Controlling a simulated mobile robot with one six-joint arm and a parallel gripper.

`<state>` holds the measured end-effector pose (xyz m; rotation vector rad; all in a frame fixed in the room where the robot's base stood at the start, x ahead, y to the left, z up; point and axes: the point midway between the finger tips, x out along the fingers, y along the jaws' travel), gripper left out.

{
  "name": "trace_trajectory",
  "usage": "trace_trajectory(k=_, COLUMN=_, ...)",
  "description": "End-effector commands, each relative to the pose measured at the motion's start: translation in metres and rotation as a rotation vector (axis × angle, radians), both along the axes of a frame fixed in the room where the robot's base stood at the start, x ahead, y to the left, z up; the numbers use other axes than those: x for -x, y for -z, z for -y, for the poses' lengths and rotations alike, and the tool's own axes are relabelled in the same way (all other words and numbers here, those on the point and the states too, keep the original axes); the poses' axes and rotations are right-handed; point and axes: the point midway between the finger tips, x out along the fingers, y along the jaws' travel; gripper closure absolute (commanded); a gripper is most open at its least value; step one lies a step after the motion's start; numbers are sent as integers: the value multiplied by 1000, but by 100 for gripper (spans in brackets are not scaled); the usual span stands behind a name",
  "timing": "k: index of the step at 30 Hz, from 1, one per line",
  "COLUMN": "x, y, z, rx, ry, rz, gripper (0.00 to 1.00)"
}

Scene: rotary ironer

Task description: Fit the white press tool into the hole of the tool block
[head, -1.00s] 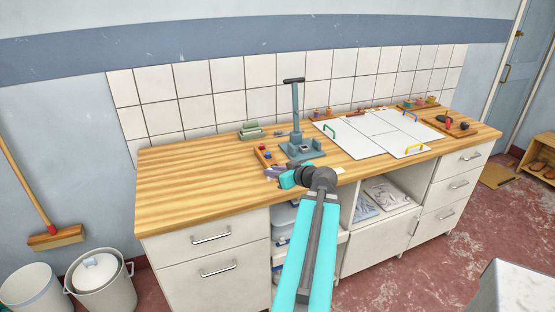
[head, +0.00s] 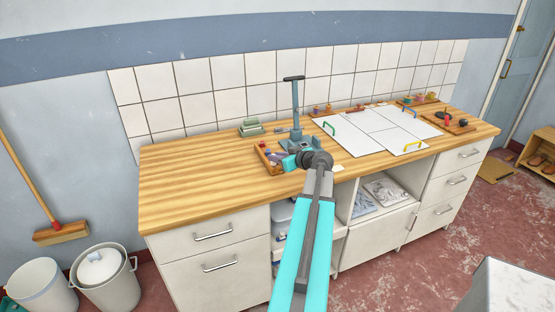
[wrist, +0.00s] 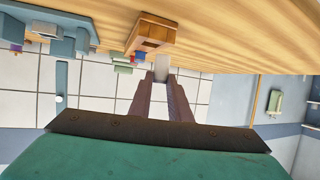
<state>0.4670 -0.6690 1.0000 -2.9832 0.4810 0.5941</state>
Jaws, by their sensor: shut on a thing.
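A small white piece, which looks like the white press tool (wrist: 161,68), is between my brown fingertips in the wrist view. My gripper (wrist: 160,82) is shut on it. A wooden block (wrist: 150,32), likely the tool block, stands on the worktop just beyond the white tool. I see a gap between them but cannot tell its depth. In the head view the wooden block (head: 264,158) holds small coloured pieces, and my teal wrist is just right of it, hiding the fingers and the white tool. The block's hole is not visible.
A blue-grey lever press (head: 295,115) stands behind my wrist, also seen in the wrist view (wrist: 55,22). Green stacked pieces (head: 250,127) lie behind the block. White panels with handles (head: 370,132) cover the right. The worktop's left (head: 195,175) is clear.

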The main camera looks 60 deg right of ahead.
Motion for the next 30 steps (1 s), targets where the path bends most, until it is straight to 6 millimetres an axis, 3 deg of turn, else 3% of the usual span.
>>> trace_trajectory(k=9, x=-12, y=1, z=27, rx=1, ry=0, rz=0, gripper=100)
trace_trajectory(k=23, x=-13, y=3, z=28, rx=0, ry=0, rz=0, gripper=100)
trace_trajectory(k=30, x=-13, y=13, z=29, rx=-1, ry=0, rz=0, gripper=100)
